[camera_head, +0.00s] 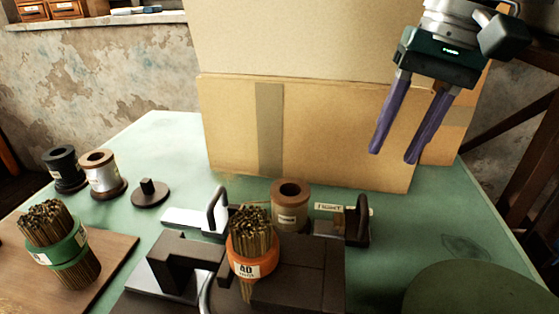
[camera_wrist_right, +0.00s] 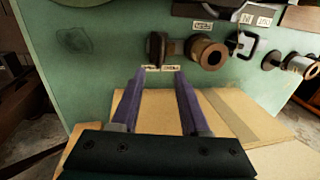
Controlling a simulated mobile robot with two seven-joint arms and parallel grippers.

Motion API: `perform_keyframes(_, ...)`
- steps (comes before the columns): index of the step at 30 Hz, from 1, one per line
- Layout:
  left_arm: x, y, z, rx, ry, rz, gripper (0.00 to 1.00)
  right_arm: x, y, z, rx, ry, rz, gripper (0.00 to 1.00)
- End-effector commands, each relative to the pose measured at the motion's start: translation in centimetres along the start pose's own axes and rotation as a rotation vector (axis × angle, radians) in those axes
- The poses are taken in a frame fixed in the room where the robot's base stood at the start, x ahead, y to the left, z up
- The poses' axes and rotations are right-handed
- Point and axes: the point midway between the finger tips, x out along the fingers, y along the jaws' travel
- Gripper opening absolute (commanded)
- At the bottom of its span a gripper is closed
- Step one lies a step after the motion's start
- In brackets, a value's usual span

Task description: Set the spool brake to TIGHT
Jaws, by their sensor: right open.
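A tan spool (camera_head: 290,208) stands at the middle of the green table, behind an orange-banded bundle of sticks. To its right is a dark upright knob or lever (camera_head: 359,222) on a bracket, beside a small white label (camera_head: 328,207). I take this dark part to be the spool brake; its setting cannot be read. In the right wrist view the spool (camera_wrist_right: 208,52) and the dark knob (camera_wrist_right: 157,47) show beyond my fingertips, with small labels near the knob. My right gripper (camera_head: 394,157) is open and empty, raised above the table's back right, apart from the knob. My left gripper is not in view.
A large cardboard box (camera_head: 310,135) stands at the back of the table, behind the spool. A black spool (camera_head: 63,168), a silver spool (camera_head: 101,175) and a green-banded bundle (camera_head: 60,243) are at left. Dark press parts (camera_head: 295,275) fill the front middle. The table's right side is mostly bare.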

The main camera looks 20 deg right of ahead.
Motion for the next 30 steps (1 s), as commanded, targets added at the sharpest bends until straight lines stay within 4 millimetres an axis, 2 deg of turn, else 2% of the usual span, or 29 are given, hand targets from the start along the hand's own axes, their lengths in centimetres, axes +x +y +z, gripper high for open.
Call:
perform_keyframes(9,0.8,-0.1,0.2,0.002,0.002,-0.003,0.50,6.0,0.0,0.1,-0.003,-0.003,0.001,0.45)
perform_keyframes(15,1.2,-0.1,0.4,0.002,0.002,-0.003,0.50,8.5,0.0,0.1,-0.004,-0.001,0.001,0.45)
perform_keyframes(26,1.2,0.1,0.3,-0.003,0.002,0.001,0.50,9.0,-0.1,0.1,-0.007,0.000,0.000,0.45)
perform_keyframes(30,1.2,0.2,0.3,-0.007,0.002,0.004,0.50,9.0,-0.1,0.1,-0.006,0.000,0.000,0.29)
